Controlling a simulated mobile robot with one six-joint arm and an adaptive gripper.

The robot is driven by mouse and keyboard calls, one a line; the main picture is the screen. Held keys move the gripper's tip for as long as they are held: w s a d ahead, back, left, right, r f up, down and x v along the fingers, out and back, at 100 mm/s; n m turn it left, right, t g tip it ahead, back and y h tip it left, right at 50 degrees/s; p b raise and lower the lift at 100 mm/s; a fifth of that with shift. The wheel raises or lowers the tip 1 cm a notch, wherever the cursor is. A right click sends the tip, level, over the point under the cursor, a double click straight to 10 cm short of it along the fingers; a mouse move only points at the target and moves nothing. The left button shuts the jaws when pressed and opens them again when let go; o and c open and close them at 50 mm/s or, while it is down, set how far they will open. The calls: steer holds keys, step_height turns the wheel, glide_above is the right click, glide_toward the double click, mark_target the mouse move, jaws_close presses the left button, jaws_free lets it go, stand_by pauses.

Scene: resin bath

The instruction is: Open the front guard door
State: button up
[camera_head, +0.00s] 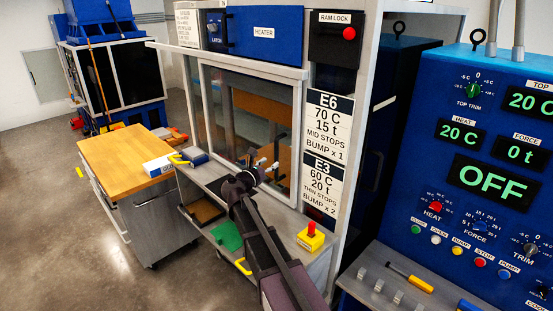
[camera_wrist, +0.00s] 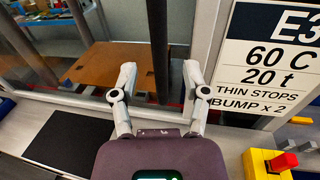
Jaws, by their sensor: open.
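The front guard door (camera_head: 245,125) is a clear panel in a pale metal frame on the press, below the blue heater panel. It appears shut, with its panel across the opening. In the wrist view its lower rail (camera_wrist: 62,98) runs behind my fingers. My gripper (camera_head: 267,166) is in front of the lower right part of the door. In the wrist view my gripper (camera_wrist: 160,75) is open and empty, fingers pointing at the door. A dark upright bar shows between the fingers; I cannot tell whether it is in front of or behind the panel.
A ledge below the door holds a yellow box with a red button (camera_head: 311,237) at right and a green sheet (camera_head: 227,235). A wood-topped cart (camera_head: 125,158) stands at left. The blue control panel (camera_head: 500,150) is at right. Open floor lies at front left.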

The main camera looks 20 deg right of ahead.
mark_target(277, 176)
steer(key=shift+x, duration=2.6)
steer(key=shift+c, duration=0.2)
jaws_close()
